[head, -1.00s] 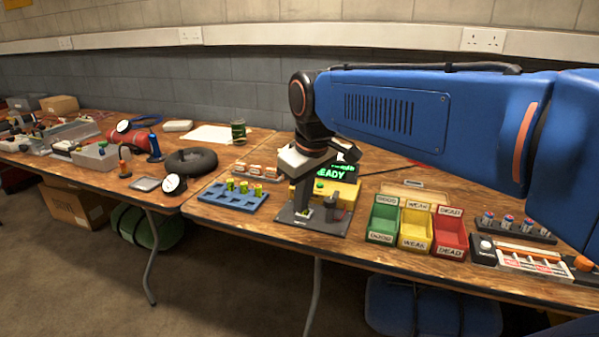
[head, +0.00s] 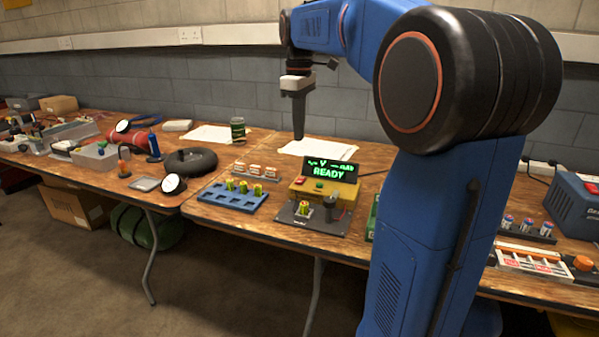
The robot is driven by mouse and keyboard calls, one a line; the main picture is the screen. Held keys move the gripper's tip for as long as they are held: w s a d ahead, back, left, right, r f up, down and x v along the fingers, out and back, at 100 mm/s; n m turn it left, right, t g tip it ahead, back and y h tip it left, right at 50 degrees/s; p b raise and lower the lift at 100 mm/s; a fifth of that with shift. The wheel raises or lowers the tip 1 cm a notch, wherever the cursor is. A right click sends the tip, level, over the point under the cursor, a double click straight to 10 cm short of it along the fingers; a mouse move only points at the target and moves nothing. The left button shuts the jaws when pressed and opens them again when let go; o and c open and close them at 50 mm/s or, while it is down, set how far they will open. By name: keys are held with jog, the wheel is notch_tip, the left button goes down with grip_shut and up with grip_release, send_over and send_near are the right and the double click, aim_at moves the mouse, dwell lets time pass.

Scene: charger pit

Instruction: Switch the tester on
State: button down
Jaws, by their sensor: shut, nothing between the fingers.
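The tester (head: 323,192) is a yellow box with a dark screen on top that shows READY in green letters. A red button (head: 300,181) and a green button (head: 319,185) sit on its top face. A dark base plate (head: 312,222) in front of it bears a battery in a holder and a short dark post (head: 332,207). My gripper (head: 298,136) points down, shut and empty, in the air behind and above the tester, apart from it. Its fingers show as one dark shape.
A blue tray (head: 222,202) with several yellow-green batteries stands left of the tester. A rack of small white-and-orange parts (head: 255,173) lies behind it. My arm covers the bins on the right. White paper (head: 325,149) lies behind the tester.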

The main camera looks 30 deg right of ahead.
aim_at(300, 181)
jog(key=shift+w+d+r, duration=0.15)
jog(key=shift+w+d, duration=0.3)
jog(key=shift+w, duration=0.15)
notch_tip(300, 181, down, 14)
jog(key=shift+r, duration=0.25)
jog(key=shift+f, duration=0.25)
